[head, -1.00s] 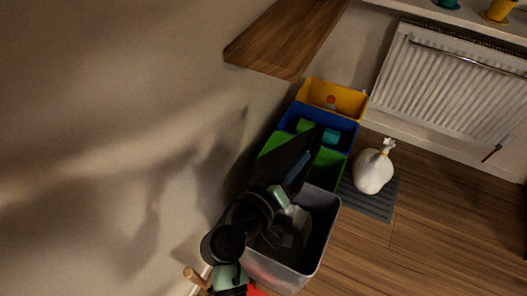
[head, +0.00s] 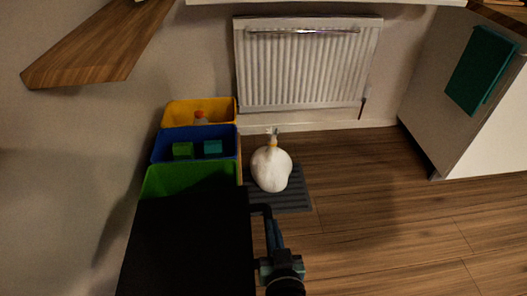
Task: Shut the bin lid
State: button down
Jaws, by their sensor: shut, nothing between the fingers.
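In the head view a black bin lid (head: 188,245) stretches across the lower left, just in front of the green bin. The grey bin is hidden, so I cannot tell whether the lid lies fully down on a rim. My gripper (head: 260,209) is just right of the lid's right edge, with its fingers shut and empty. I cannot tell whether it touches the lid.
The green bin (head: 190,180), blue bin (head: 160,147) and yellow bin (head: 180,113) stand in a row beyond the lid. A tied white bag (head: 271,170) sits on a grey mat (head: 296,202). Wooden floor to the right is clear; a radiator (head: 305,68) is behind.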

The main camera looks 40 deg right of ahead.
jog(key=f, duration=0.1)
jog(key=f+b, duration=0.1)
jog(key=f, duration=0.1)
jog(key=f+b, duration=0.1)
jog(key=shift+s+d+f, duration=0.2)
jog(key=shift+d+f, duration=0.05)
jog(key=shift+f, duration=0.3)
jog(key=shift+s, duration=0.1)
jog(key=p+v, duration=0.2)
jog(key=v, duration=1.1)
jog(key=shift+r, duration=0.3)
jog(key=shift+w, duration=0.25)
